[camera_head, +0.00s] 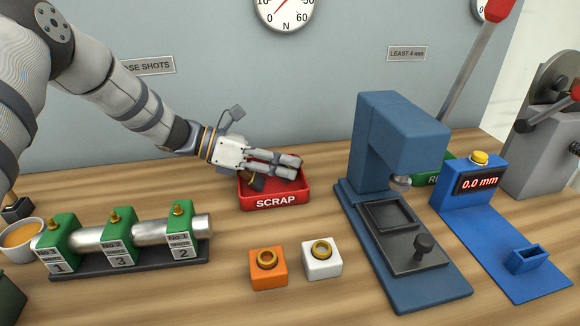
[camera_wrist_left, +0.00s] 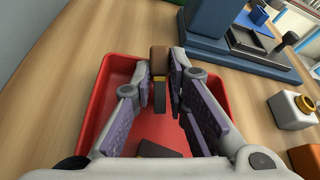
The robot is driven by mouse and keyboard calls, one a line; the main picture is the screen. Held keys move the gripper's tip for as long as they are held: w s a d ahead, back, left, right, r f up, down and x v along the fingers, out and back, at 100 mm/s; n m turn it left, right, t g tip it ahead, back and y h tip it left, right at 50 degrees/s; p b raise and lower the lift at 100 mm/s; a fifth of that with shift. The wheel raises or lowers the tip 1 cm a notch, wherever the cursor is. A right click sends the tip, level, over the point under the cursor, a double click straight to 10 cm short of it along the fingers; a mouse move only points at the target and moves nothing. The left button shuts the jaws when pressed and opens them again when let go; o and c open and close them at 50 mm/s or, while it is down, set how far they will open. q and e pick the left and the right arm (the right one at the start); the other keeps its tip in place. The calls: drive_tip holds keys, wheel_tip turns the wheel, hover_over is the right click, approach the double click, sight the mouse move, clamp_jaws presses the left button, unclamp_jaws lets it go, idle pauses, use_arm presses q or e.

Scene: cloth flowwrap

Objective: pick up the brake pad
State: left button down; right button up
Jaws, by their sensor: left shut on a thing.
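My left gripper (camera_head: 290,166) reaches in from the left over the red scrap tray (camera_head: 273,204). In the left wrist view my gripper (camera_wrist_left: 166,78) has its fingertips closed around a small block, brown on top with a yellow band and a dark lower part; I take it for the brake pad (camera_wrist_left: 159,58). Part of it is hidden by the fingers. Another dark flat piece (camera_wrist_left: 157,150) lies on the floor of the tray, below the fingers. My right gripper is not in view.
A blue press (camera_head: 400,130) stands right of the tray, with a blue gauge (camera_head: 470,195) reading 0.0 mm beyond it. Orange (camera_head: 268,275) and white (camera_head: 322,265) blocks with brass rings stand in front. A green-clamped cylinder rack (camera_head: 130,262) is at the left.

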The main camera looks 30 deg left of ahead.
use_arm(q)
drive_tip(key=shift+r, duration=0.4)
wheel_tip(320, 180, up, 3)
drive_tip(key=shift+r+p, duration=0.15)
drive_tip(key=shift+p, duration=0.2)
drive_tip(key=s+d+r+p, duration=0.2)
drive_tip(key=s+d+r, duration=0.7)
drive_tip(key=d, duration=0.1)
drive_tip(key=shift+s, duration=0.4)
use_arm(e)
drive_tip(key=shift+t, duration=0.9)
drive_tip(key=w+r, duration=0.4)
use_arm(q)
drive_tip(key=shift+w, duration=0.1)
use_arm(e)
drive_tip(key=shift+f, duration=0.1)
